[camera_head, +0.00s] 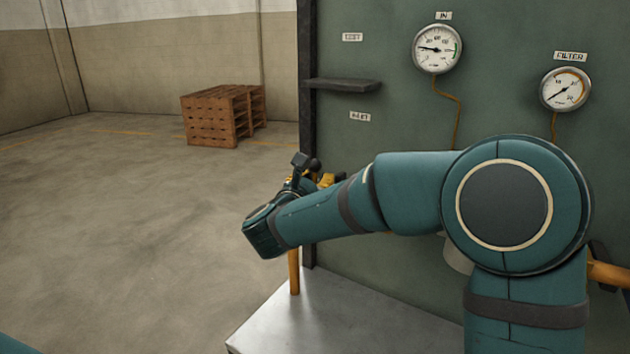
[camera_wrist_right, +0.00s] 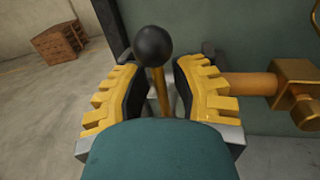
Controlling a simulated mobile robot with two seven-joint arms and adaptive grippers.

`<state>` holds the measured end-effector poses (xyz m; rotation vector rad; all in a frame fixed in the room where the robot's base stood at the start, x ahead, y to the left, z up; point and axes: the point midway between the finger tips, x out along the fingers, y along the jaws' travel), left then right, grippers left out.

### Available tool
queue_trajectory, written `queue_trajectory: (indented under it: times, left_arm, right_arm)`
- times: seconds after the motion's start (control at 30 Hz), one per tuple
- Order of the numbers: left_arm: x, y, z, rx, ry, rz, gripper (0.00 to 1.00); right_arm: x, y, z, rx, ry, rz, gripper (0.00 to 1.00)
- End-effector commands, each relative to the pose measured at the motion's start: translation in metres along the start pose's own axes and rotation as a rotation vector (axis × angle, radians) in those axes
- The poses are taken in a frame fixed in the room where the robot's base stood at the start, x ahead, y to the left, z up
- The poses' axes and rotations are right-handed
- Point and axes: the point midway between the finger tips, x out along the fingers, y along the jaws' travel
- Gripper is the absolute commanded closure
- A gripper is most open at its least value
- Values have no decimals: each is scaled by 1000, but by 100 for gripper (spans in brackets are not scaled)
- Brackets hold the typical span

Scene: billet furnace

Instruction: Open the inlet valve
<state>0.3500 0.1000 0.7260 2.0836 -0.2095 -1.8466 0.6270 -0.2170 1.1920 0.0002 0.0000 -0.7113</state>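The inlet valve's handle shows in the right wrist view as a yellow rod with a black ball knob (camera_wrist_right: 152,46). My right gripper (camera_wrist_right: 158,88) is open, with one black-padded finger on each side of the rod and gaps between rod and pads. The knob stands beyond the fingertips. A yellow pipe (camera_wrist_right: 250,85) runs right from behind the right finger to a yellow fitting (camera_wrist_right: 296,82). In the head view my right gripper (camera_head: 308,172) is beside the panel edge below the INLET label (camera_head: 360,117), and my arm hides most of the valve. My left gripper is out of view.
A vertical yellow pipe (camera_head: 294,272) meets the metal ledge (camera_head: 300,315). Wooden pallets (camera_head: 222,116) stand on the open floor.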

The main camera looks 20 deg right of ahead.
Motion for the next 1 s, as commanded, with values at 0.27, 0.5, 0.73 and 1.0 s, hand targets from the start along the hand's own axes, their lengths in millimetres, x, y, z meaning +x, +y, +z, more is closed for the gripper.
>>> queue_trajectory:
  times: [0.27,0.5,0.73,1.0]
  left_arm:
    - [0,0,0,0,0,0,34]
    - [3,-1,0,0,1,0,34]
    - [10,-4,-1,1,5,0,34]
    - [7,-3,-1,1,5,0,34]
  right_arm:
    - [0,0,0,0,0,0,100]
    - [0,2,-1,-33,6,0,100]
    - [2,14,-3,-220,44,0,100]
    - [4,28,-7,-443,90,2,100]
